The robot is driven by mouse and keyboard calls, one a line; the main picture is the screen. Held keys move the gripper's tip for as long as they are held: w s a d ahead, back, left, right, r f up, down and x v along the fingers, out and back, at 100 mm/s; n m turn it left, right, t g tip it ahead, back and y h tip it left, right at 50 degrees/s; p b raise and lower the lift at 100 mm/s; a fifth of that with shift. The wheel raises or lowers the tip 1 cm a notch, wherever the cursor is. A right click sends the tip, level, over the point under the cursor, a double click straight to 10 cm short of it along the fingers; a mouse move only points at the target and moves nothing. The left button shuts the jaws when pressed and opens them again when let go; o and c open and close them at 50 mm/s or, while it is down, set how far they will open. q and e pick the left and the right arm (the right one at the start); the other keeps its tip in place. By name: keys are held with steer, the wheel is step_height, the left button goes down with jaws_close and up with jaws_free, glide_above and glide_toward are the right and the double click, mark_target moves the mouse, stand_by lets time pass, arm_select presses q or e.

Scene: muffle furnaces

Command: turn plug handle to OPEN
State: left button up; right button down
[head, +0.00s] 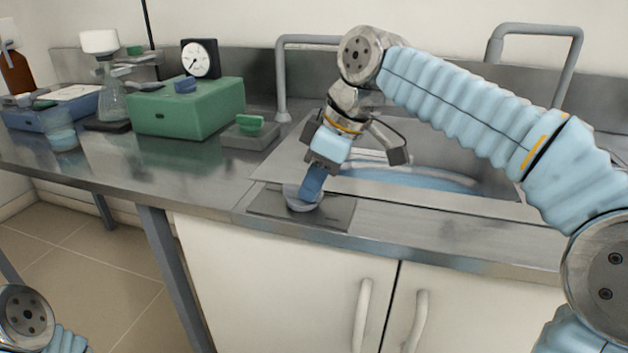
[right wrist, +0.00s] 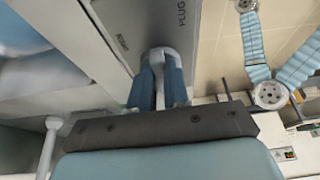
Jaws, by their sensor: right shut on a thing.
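The plug handle (head: 303,198) is a pale grey knob on a dark plate (head: 336,214) at the front edge of the sink counter. My right gripper (head: 313,183) comes down on it from above with blue fingers. In the right wrist view the fingers of this gripper (right wrist: 160,84) are shut on the handle (right wrist: 159,56), one on each side. The plate (right wrist: 150,22) carries the word PLUG there, and a smaller word that I cannot read clearly. The fingers hide part of the handle. My left gripper is outside the head view; only part of that arm shows at the lower left.
A sink basin (head: 400,178) lies behind the handle, with grey taps (head: 282,85) behind. A green box (head: 187,108) with a dial gauge (head: 200,58) and a green-knobbed block (head: 250,130) stand left. Cabinet doors with handles (head: 362,315) are below the counter edge.

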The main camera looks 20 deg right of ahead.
steer(key=shift+m, duration=0.3)
steer(key=m, duration=0.1)
steer(key=m+t+h+p, duration=0.1)
steer(key=m, duration=0.3)
steer(key=shift+s+a+r+t+h, duration=0.1)
steer(key=shift+s+a+t+h, duration=0.2)
steer(key=shift+s+a, duration=0.1)
steer(key=m+h+p, duration=0.1)
steer(key=m, duration=0.2)
steer(key=shift+a, duration=0.2)
steer(key=m, duration=0.1)
steer(key=m+h, duration=0.1)
steer(key=shift+a+m+t+p, duration=0.25)
steer(key=shift+m+t+p, duration=0.05)
steer(key=shift+m, duration=0.1)
steer(key=m+h, duration=0.1)
steer(key=m, duration=0.3)
steer(key=shift+a+h, duration=0.35)
steer(key=shift+h, duration=0.05)
steer(key=shift+w+a+m+g+h, duration=0.15)
steer(key=shift+m+g+h, duration=0.25)
steer(key=shift+m, duration=0.8)
steer(key=c, duration=1.1)
jaws_free()
